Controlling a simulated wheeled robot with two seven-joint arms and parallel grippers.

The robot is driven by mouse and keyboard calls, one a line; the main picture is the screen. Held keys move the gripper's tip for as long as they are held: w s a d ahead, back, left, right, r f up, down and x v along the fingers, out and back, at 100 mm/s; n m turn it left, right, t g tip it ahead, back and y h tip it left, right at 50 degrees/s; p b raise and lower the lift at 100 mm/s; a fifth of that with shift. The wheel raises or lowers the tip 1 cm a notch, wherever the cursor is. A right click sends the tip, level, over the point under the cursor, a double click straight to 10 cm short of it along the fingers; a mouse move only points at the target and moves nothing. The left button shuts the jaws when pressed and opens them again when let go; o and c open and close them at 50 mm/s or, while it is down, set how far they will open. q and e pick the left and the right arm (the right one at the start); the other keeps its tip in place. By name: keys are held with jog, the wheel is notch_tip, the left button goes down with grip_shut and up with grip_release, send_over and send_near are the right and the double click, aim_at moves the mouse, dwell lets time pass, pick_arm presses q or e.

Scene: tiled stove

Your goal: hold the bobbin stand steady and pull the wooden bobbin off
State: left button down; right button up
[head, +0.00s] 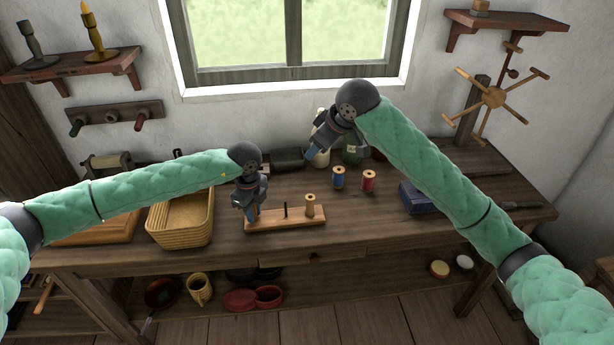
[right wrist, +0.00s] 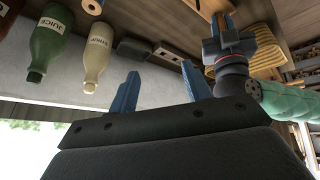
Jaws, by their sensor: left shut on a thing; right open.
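The bobbin stand (head: 272,224) is a pale wooden bar lying near the table's front edge, with a dark bare peg (head: 286,211) near its middle. The wooden bobbin (head: 310,206) stands upright at the stand's right end. My left gripper (head: 251,213) is shut on the stand's left part, its blue fingers pointing down. It also shows in the right wrist view (right wrist: 225,28). My right gripper (head: 313,153) is open and empty, above the table behind the stand. Its two blue fingers stand apart in the right wrist view (right wrist: 160,92).
A blue spool (head: 338,178) and a red spool (head: 368,181) stand behind and right of the bobbin. A wicker basket (head: 181,220) is left of the stand. Bottles (head: 352,152) stand near the wall. A blue box (head: 416,198) lies under my right arm.

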notch_tip(320, 180, up, 2)
jog(key=w+a, duration=0.2)
jog(key=a, duration=0.1)
jog(key=g+h, duration=0.4)
jog(key=g, duration=0.1)
send_over(310, 199)
jog(key=w, duration=0.1)
jog(key=shift+m, duration=0.4)
jog(key=f, duration=1.1)
jog(key=shift+w+f, duration=0.2)
jog(key=shift+f, duration=0.1)
jog(key=shift+s+d+m, duration=0.1)
jog(key=shift+s+m, duration=0.15)
jog(key=shift+m, duration=0.15)
notch_tip(310, 199, down, 12)
jog(key=shift+r, duration=0.15)
grip_shut()
